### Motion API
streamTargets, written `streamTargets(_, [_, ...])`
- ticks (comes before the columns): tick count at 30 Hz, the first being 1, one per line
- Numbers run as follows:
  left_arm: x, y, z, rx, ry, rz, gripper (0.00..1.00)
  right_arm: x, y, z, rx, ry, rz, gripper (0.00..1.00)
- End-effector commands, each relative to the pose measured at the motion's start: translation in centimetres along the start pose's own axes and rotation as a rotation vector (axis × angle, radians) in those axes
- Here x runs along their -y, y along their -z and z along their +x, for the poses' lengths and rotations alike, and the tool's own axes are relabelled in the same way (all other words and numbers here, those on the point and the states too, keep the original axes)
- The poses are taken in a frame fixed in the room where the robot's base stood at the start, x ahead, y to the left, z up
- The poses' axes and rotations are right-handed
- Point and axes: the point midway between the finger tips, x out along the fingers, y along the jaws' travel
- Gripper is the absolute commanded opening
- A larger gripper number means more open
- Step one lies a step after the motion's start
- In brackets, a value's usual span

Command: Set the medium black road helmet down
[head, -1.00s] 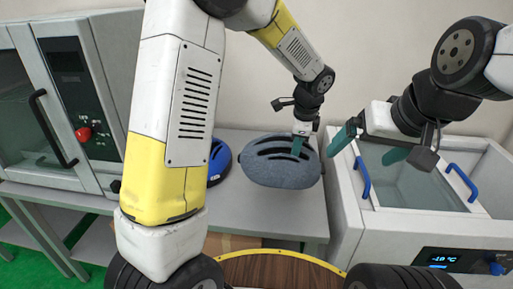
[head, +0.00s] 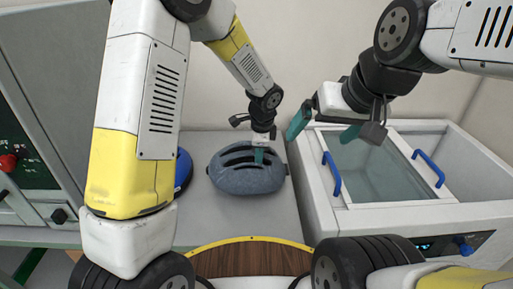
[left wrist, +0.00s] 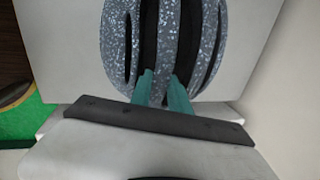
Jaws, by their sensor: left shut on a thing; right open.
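The helmet (head: 240,181) is speckled grey with black vent slots. It is over the grey table (head: 215,222) in the head view; whether it rests on the top or hangs just above it I cannot tell. My left gripper (head: 259,156) comes down on it from above and is shut on it. In the left wrist view, its teal fingers (left wrist: 162,92) pinch a rib of the helmet (left wrist: 115,45) between the dark slots. My right gripper (head: 324,127) is open and empty, near the left end of the water bath.
A blue helmet (head: 184,169) is left of the grey one, partly hidden by my left arm. The water bath (head: 310,195) with blue handles stands right of the table. A cabinet with a red knob (head: 8,162) is at left. The table front is clear.

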Motion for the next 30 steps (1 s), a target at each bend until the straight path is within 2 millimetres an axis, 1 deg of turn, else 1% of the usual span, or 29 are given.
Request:
streamTargets(1, [-0.3,0.1,0.8,0.002,-0.003,0.002,0.0,0.0,0.0,0.0,0.0,0.0,0.0,0.97])
streamTargets(4, [-0.5,0.1,2.0,0.001,-0.002,0.001,0.0,0.0,0.0,0.0,0.0,0.0,0.0,0.97])
streamTargets(12, [-0.5,0.1,2.1,0.0,0.001,0.0,0.0,0.0,0.0,0.0,0.0,0.0,0.0,0.97])
streamTargets(13, [-0.5,0.1,2.1,0.0,0.0,0.0,0.26,0.0,0.0,0.0,0.0,0.0,0.0,0.97])
streamTargets(14, [-0.5,0.1,2.1,0.0,0.0,0.0,0.32,0.0,0.0,0.0,0.0,0.0,0.0,0.97])
streamTargets(15, [-0.5,0.1,2.1,0.0,0.0,0.0,0.4,0.0,0.0,0.0,0.0,0.0,0.0,0.97])
streamTargets(16, [-0.5,0.1,2.1,0.0,0.0,0.0,0.44,0.0,0.0,0.0,0.0,0.0,0.0,0.97])
streamTargets(25, [-0.5,0.1,1.9,0.0,0.0,0.0,0.44,0.0,0.0,0.0,0.0,0.0,0.0,0.97])
streamTargets(28, [-0.5,0.1,1.1,-0.001,0.001,-0.001,0.44,0.0,0.0,0.0,0.0,0.0,0.0,0.97])
streamTargets(30, [-0.4,0.1,-0.1,-0.002,0.003,-0.002,0.44,0.0,0.0,0.0,0.0,0.0,0.0,0.97])
